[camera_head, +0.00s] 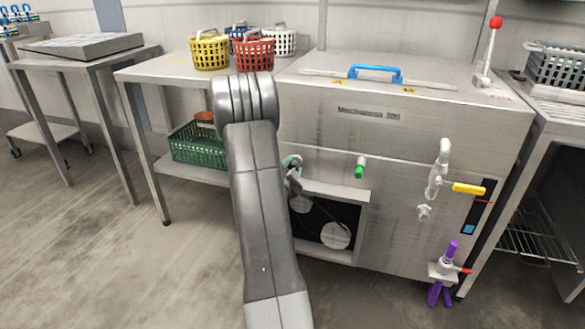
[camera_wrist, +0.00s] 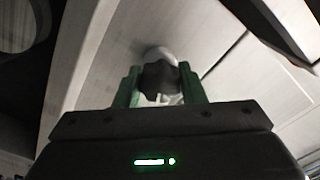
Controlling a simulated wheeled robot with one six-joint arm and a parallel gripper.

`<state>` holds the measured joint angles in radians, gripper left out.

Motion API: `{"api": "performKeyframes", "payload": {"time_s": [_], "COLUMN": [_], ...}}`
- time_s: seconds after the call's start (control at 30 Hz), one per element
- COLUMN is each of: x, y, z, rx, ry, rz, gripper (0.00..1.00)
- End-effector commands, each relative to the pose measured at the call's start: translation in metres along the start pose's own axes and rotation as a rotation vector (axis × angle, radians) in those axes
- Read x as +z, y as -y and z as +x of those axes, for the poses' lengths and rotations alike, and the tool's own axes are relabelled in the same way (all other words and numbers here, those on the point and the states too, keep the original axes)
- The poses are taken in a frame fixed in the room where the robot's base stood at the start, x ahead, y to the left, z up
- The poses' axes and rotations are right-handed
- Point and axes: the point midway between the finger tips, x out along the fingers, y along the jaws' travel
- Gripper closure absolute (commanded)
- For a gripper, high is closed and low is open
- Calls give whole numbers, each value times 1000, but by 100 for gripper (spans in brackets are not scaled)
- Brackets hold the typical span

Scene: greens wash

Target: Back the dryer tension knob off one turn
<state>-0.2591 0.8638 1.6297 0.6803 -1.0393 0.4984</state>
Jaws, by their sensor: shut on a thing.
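A dark lobed knob (camera_wrist: 158,80) on a pale round mount sits between my gripper's two green fingers in the wrist view. My gripper (camera_wrist: 160,86) is shut on this knob. In the head view, my gripper (camera_head: 292,168) is at the front of the steel machine (camera_head: 400,135), by the upper left corner of its open lower bay. My arm hides part of that area, and the knob cannot be made out there.
The open bay (camera_head: 345,213) holds round pulleys and a belt. A green crate (camera_head: 192,150) sits on the left table's lower shelf.

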Motion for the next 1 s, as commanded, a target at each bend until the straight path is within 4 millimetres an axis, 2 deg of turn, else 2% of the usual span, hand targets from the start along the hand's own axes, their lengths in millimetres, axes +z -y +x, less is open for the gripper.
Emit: {"api": "performKeyframes", "payload": {"time_s": [0.17,0.47,0.5,0.57,0.87,1.0], "x": [0,0,0,0,0,0], "y": [-1,-1,-1,-1,0,1], "z": [0,0,0,0,-1,-12], "rx": [1,2,1,1,1,1], "ry": [1,1,1,1,1,3], "rz": [-63,-67,-67,-66,-66,-66], "gripper": [86,86,56,44,42,42]}}
